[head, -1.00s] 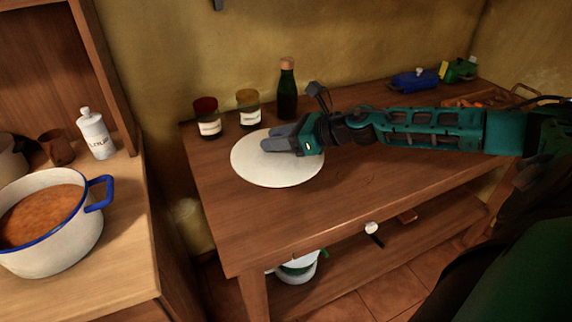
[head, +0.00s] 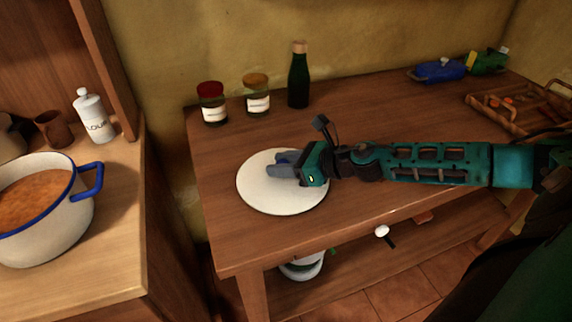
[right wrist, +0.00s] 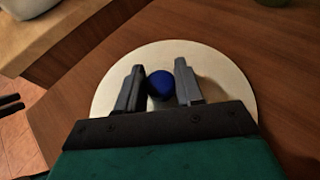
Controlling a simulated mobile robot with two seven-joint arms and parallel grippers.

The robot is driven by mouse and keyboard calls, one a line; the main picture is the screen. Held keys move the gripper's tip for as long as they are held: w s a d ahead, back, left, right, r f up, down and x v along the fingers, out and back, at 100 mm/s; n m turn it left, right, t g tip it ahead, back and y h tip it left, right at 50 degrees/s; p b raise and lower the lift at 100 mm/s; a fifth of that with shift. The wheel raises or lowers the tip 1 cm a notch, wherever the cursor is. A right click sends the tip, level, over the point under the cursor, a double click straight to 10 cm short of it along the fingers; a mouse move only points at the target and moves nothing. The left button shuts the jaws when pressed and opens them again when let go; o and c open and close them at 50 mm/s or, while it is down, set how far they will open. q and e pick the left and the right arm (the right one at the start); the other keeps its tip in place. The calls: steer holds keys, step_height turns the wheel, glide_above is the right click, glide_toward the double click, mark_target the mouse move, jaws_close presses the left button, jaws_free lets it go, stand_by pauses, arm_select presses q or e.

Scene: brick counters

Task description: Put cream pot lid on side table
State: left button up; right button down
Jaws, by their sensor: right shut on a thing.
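The cream pot lid (head: 283,196) is a pale round disc on or just above the left part of the wooden side table (head: 400,115); I cannot tell whether it touches the top. My right gripper (head: 280,169) reaches in from the right over the lid. In the right wrist view the lid (right wrist: 220,82) spreads under the gripper (right wrist: 161,85). Its fingers stand either side of the lid's blue knob (right wrist: 160,84), and it is shut on the knob. My left gripper is not in view.
Two labelled jars (head: 212,104) and a dark green bottle (head: 299,78) stand behind the lid. A cream pot (head: 45,220) of orange-brown food sits on the left counter. The table's middle is clear.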

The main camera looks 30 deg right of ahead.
steer(key=shift+a+r, duration=0.1)
steer(key=shift+r, duration=0.1)
steer(key=shift+s+f, duration=0.1)
steer(key=c, duration=1.2)
jaws_free()
steer(key=shift+f, duration=0.15)
steer(key=o, duration=0.5)
